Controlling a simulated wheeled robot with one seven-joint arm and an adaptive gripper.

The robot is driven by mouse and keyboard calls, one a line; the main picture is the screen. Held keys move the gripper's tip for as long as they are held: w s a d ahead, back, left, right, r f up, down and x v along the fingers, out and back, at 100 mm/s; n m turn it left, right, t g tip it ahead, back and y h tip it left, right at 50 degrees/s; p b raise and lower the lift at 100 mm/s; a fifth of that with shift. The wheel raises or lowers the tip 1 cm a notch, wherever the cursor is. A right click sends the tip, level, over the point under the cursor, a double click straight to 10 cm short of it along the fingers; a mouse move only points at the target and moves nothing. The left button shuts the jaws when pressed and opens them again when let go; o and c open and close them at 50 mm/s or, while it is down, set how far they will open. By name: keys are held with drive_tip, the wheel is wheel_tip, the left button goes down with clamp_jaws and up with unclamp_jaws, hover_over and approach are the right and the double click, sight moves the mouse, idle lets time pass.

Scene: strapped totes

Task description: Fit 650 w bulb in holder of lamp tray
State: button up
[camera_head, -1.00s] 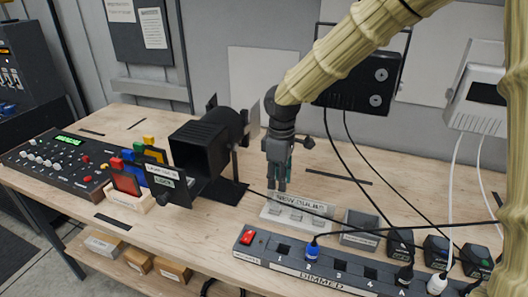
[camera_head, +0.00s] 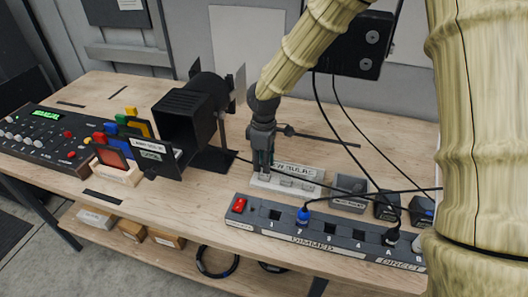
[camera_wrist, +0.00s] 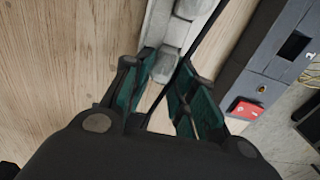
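A light grey bulb tray (camera_head: 312,187) with a label that seems to read "NEW BULBS" lies on the bench behind the power strip. My gripper (camera_head: 262,170) points down at its left end, fingertips close to it. In the wrist view my gripper (camera_wrist: 168,75) is open, its teal-lined fingers apart. The end of the pale bulb tray (camera_wrist: 160,35) shows just beyond the fingertips; I cannot tell a bulb apart from it. The black stage lamp (camera_head: 188,115) with open flaps stands to the left. A labelled dark panel (camera_head: 150,152) is at its front; I cannot make out a bulb holder.
The power strip (camera_head: 320,234) with a red switch runs along the front edge, a blue plug (camera_head: 303,215) in it. A dark cable crosses close to my gripper. Coloured filters (camera_head: 115,160) and a control desk (camera_head: 50,140) stand left. Grey block-shaped items (camera_head: 349,190) stand right.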

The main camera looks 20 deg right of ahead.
drive_tip(key=shift+s+f, duration=0.3)
drive_tip(key=shift+s, duration=0.55)
drive_tip(key=shift+w+f, duration=0.45)
drive_tip(key=shift+w, duration=0.05)
drive_tip(key=shift+s+r, duration=0.25)
clamp_jaws()
drive_tip(key=shift+c, duration=2)
unclamp_jaws()
drive_tip(key=shift+w+f, duration=0.1)
drive_tip(key=shift+w, duration=0.05)
clamp_jaws()
drive_tip(key=shift+r+p, duration=1.9)
drive_tip(key=shift+r, duration=0.2)
